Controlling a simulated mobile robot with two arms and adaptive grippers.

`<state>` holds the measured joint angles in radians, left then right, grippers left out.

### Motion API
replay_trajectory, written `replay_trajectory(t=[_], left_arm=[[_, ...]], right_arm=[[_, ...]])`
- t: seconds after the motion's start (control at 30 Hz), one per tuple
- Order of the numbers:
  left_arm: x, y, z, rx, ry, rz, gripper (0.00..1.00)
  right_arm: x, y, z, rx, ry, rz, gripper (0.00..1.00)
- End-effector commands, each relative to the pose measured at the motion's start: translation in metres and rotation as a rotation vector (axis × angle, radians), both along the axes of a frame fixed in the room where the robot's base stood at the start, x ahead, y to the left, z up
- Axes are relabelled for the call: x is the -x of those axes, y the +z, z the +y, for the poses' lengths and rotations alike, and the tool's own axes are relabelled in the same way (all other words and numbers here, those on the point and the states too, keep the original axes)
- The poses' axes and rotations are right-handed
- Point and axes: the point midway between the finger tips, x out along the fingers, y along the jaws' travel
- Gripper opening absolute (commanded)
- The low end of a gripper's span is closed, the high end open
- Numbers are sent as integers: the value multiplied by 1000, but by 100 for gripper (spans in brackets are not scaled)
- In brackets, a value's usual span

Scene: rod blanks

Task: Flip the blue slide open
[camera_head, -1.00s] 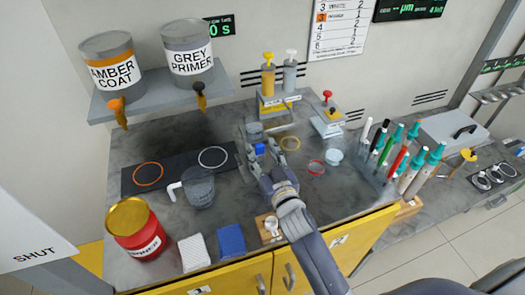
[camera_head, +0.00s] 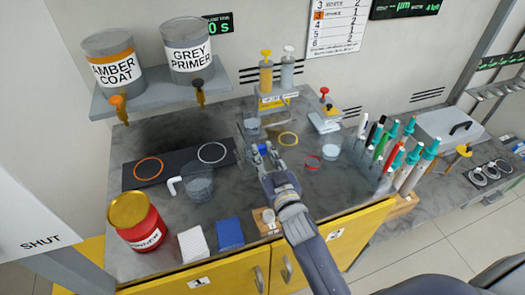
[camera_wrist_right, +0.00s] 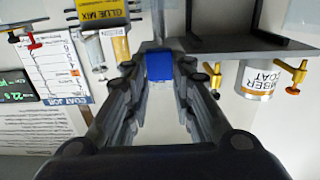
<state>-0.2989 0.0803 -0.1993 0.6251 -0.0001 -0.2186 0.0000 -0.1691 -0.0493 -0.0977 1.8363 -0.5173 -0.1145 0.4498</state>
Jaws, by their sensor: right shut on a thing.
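The blue slide (camera_head: 262,149) is a small blue block near the middle of the bench. It also shows in the right wrist view (camera_wrist_right: 159,66), between the tips of my right gripper (camera_wrist_right: 158,80). In the head view, my right gripper (camera_head: 264,154) reaches in from the lower right and is shut on the blue slide. The fingers hide most of what lies around and under the slide. My left gripper is not in view.
A clear jug (camera_head: 199,184) and a dark mat (camera_head: 180,168) with rings lie left of the gripper. A red tin (camera_head: 137,222), a white pad (camera_head: 193,244) and a blue pad (camera_head: 230,234) sit in front. A pen rack (camera_head: 384,170) stands right.

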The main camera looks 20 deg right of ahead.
Motion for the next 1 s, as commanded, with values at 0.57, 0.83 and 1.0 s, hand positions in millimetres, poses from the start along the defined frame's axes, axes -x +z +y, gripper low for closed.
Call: replay_trajectory(t=[0.57, 0.83, 1.0], left_arm=[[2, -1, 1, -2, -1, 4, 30], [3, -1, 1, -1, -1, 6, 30], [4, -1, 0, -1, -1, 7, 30]], right_arm=[[1, 0, 1, 0, 2, -1, 43], [26, -2, 0, 0, 2, 3, 43], [57, -2, -1, -1, 2, 3, 43]])
